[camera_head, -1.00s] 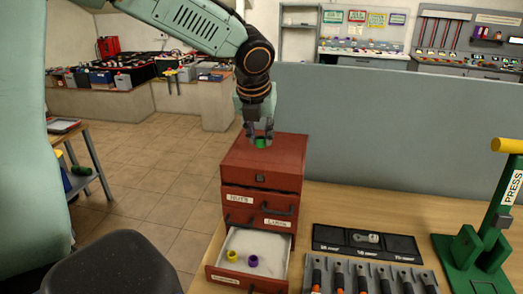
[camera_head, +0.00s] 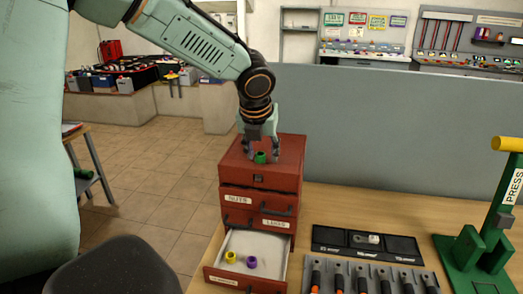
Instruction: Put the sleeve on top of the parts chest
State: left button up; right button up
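The parts chest (camera_head: 289,158) is a red cabinet standing on the bench, with labelled drawers; its bottom drawer (camera_head: 270,243) is pulled out. A small green sleeve (camera_head: 260,158) stands on the chest's top. My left gripper (camera_head: 261,153) points straight down over the top, its fingers spread on either side of the sleeve, looking open. Any slight contact with the sleeve is too small to make out. A yellow sleeve (camera_head: 230,257) and a purple sleeve (camera_head: 251,262) lie in the open drawer. My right gripper is not in view.
A black tray (camera_head: 335,240) with a small pale part lies right of the chest, behind a grey rack of tools (camera_head: 345,270). A green press (camera_head: 483,250) with a yellow handle stands at the right. A grey partition (camera_head: 400,135) runs behind the bench.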

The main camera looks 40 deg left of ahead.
pick_arm(q)
jog(key=shift+s+a, duration=0.2)
jog(key=v, duration=0.4)
jog(key=p+v, duration=0.1)
jog(key=v, duration=0.1)
jog(key=shift+w+d+r, duration=0.15)
jog(key=shift+w+r, duration=0.05)
jog(key=shift+w, duration=0.05)
jog(key=s+a+p+v, duration=0.1)
jog(key=p+v, duration=0.5)
jog(key=p, duration=0.1)
jog(key=s+d+f+n+g+h, duration=0.2)
jog(key=s+d+f+n, duration=0.3)
jog(key=d+f+n, duration=0.45)
jog(key=s+d+f+n+g+h, duration=0.15)
jog(key=s+d+f+n, duration=0.45)
jog(key=f, duration=0.7)
jog(key=s+d+f+n+y, duration=0.1)
jog(key=s+f+n, duration=1.1)
jog(key=s+n, duration=0.3)
jog(key=shift+s+d+f, duration=0.2)
jog(key=shift+s+f, duration=0.1)
jog(key=shift+s, duration=0.1)
